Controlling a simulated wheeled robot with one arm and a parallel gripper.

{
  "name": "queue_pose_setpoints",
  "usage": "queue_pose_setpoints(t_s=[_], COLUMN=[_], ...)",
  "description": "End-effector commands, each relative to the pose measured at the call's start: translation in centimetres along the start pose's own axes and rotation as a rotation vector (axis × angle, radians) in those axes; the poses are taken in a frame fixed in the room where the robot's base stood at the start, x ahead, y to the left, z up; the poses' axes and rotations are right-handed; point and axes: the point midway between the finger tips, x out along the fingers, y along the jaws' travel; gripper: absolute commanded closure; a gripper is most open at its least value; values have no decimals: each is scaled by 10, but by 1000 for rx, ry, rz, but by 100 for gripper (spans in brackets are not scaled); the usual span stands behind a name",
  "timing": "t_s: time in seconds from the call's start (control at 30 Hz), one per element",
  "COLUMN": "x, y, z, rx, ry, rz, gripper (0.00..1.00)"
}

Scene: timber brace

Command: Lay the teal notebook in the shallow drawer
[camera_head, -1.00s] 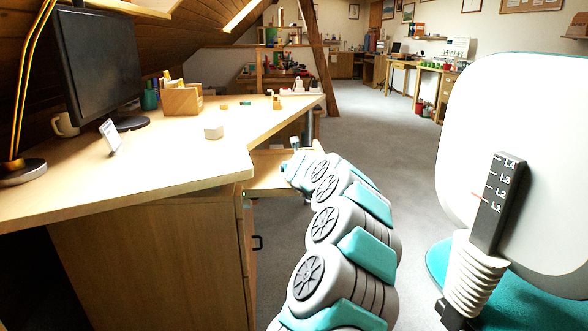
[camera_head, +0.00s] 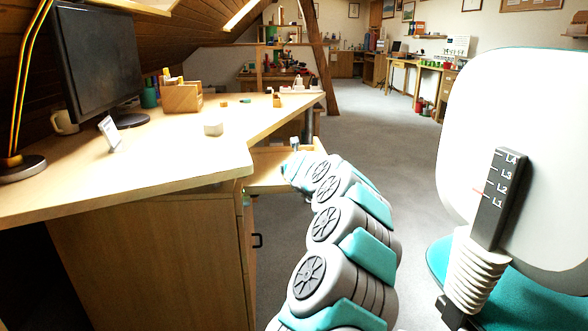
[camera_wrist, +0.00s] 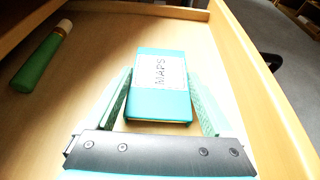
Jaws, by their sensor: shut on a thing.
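The teal notebook (camera_wrist: 158,102), with a white label reading "MAPS", is in the wrist view between the two fingers of my gripper (camera_wrist: 160,95). The fingers are shut on its sides. The notebook is over the floor of the shallow drawer (camera_wrist: 268,90); I cannot tell whether it touches the floor. The drawer also shows in the head view (camera_head: 272,176), pulled out from under the desk.
A green tube (camera_wrist: 42,62) with a pale cap lies in the drawer at the left. The drawer floor around the notebook is clear.

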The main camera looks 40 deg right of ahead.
Motion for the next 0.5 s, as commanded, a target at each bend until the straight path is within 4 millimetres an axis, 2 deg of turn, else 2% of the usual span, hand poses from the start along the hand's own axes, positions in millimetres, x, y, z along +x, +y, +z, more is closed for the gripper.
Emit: queue_pose_setpoints(t_s=[0.17, 0.2, 0.3, 0.5], x=[0, 0, 0, 0], y=[0, 0, 0, 0], z=[0, 0, 0, 0], rx=[0, 0, 0, 0], ry=[0, 0, 0, 0], rz=[0, 0, 0, 0], gripper=[70, 11, 0, 0])
